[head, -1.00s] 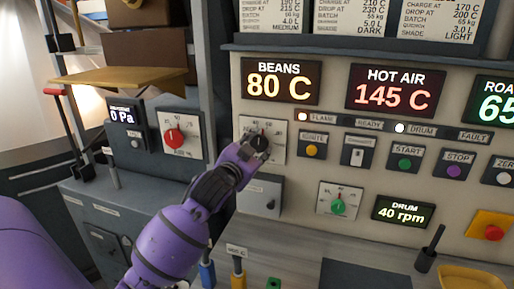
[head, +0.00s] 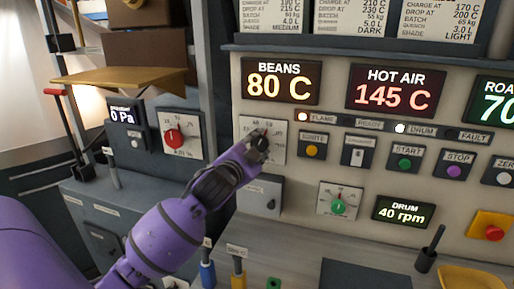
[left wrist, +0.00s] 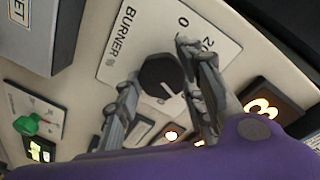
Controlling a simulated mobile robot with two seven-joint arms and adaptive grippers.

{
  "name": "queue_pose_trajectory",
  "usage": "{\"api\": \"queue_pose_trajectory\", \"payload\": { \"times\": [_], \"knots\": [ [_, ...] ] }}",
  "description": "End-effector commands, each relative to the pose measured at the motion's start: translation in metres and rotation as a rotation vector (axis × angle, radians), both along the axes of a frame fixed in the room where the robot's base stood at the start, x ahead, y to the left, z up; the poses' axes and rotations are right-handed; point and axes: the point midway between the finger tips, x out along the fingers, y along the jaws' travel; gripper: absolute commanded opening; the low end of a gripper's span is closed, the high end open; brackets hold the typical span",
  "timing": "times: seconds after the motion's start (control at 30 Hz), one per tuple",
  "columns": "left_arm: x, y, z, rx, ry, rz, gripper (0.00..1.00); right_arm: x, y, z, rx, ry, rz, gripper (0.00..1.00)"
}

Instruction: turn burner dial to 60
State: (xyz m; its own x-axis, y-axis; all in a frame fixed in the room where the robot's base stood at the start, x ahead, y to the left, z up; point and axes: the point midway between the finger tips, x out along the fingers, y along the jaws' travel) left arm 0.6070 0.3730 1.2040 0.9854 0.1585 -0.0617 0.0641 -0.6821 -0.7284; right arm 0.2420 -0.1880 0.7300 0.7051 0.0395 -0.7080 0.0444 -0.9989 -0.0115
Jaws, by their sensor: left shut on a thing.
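The burner dial is a black round knob (head: 262,143) on a white scale plate (head: 275,127), below the BEANS display. My left gripper (head: 256,149) is at the knob and hides part of it. In the left wrist view the knob (left wrist: 161,76) sits between the two fingers of my left gripper (left wrist: 160,68), which are shut on it from both sides. A white pointer line shows on the knob. The plate reads BURNER %, with 0 and 20 visible; other marks are hidden, so I cannot read the exact setting. My right gripper is not in view.
A red dial (head: 174,137) is to the left, and a green drum dial (head: 338,206) is at lower right. The ignite button (head: 312,151) and a switch (head: 358,152) are close on the right. A grey box (head: 262,193) is just below the burner plate.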

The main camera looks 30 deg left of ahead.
Motion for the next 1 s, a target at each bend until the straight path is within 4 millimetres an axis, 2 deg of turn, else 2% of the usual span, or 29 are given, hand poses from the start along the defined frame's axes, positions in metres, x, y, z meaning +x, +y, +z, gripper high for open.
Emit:
{"api": "queue_pose_trajectory", "payload": {
  "times": [0.03, 0.07, 0.1, 0.2, 0.57, 0.67, 1.0],
  "knots": [
    [0.0, -0.002, -0.008, -0.006, 0.014, -0.003, 0.11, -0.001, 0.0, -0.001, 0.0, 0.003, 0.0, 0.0],
    [0.0, -0.002, -0.008, -0.006, 0.015, -0.002, 0.11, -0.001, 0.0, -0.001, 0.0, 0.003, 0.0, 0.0],
    [0.0, -0.002, -0.008, -0.006, 0.015, -0.002, 0.42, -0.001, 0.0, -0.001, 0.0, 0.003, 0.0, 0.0],
    [0.0, -0.001, -0.008, -0.005, 0.014, -0.002, 0.54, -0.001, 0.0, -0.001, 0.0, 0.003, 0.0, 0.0],
    [-0.004, -0.001, -0.003, -0.003, 0.005, -0.001, 0.54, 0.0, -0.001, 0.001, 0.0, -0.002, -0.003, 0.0],
    [-0.016, -0.003, -0.002, -0.003, 0.005, -0.001, 0.54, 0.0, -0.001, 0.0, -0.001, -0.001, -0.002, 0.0],
    [-0.086, -0.014, 0.001, -0.005, 0.009, -0.001, 0.54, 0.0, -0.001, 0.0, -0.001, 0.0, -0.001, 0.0]
  ]
}}
